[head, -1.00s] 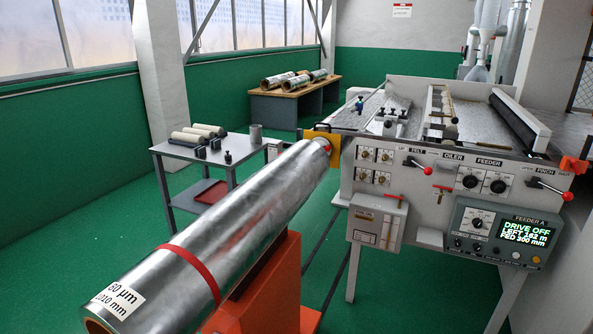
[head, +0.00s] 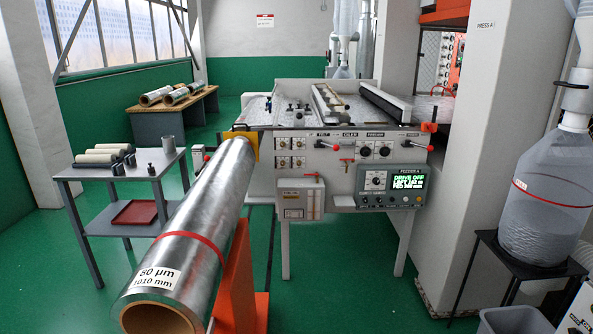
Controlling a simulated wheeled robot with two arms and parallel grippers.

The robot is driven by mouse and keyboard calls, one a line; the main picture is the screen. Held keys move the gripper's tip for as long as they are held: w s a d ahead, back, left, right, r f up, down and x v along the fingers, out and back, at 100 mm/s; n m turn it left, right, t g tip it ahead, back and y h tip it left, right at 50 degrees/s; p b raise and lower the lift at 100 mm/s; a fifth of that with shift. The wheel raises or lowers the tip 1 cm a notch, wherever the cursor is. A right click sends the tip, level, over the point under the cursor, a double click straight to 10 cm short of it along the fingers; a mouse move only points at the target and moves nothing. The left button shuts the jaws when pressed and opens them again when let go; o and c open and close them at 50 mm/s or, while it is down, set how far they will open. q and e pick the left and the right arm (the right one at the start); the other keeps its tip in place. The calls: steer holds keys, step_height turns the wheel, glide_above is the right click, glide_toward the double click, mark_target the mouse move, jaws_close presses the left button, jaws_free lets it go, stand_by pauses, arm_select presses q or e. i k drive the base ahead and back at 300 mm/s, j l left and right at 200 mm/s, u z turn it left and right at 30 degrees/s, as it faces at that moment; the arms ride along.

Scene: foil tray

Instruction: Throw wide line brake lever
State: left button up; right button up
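I cannot pick out a lever labelled as the line brake. A large silver foil roll (head: 205,215) with a red band and an "80 µm 1010 mm" label lies on an orange stand (head: 237,285). Its far end meets a yellow plate (head: 247,145) at the feeder machine (head: 350,165). The machine's front carries a red-knobbed lever (head: 335,146) at left and another red-knobbed lever (head: 404,147) at right, near the pinch label. Neither gripper is in view.
A grey side table (head: 100,172) with rollers and small weights stands left. A control panel (head: 391,187) reads "DRIVE OFF". A large clear bottle (head: 547,205) sits on a black stand at right, by a pillar. Green floor is open in front of the machine.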

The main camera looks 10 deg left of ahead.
mark_target(206, 158)
steer(key=k+j, duration=0.1)
steer(key=j, duration=0.75)
steer(key=k+j, duration=0.15)
steer(key=j, duration=0.25)
steer(key=k+j+z, duration=0.1)
steer(key=j, duration=0.35)
steer(key=k+j, duration=0.1)
steer(key=j, duration=0.3)
steer(key=j+z, duration=0.1)
steer(key=j, duration=1.5)
steer(key=i+j, duration=0.75)
steer(key=i+l+z, duration=0.05)
